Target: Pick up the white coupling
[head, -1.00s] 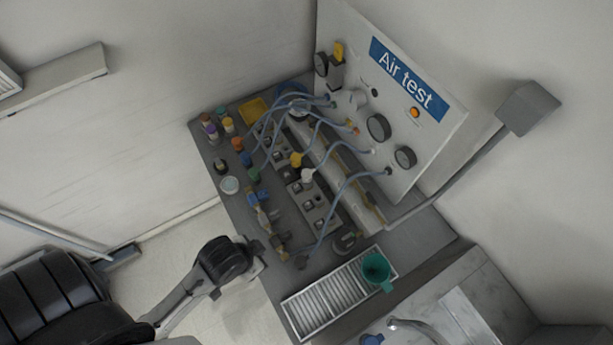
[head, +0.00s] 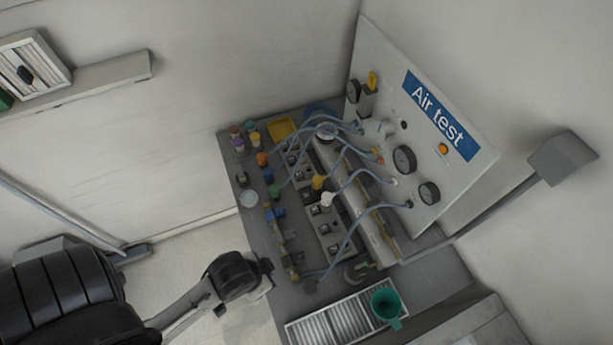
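The white coupling (head: 327,199) is a small pale piece on the end of a blue-grey hose, at the row of grey blocks (head: 324,225) in the middle of the bench. A yellow coupling (head: 318,182) is just behind it. My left gripper (head: 268,275) is at the bench's near left edge, well apart from the white coupling. Its fingers are too small and dark to tell open from shut. My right gripper is not in view.
The Air test panel (head: 436,112) with gauges stands behind the bench (head: 262,232). Several hoses arch over the blocks. Coloured caps line the left side. A green mug (head: 386,305) stands on a slatted tray (head: 330,325) at the front. A grey lamp (head: 562,158) is at right.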

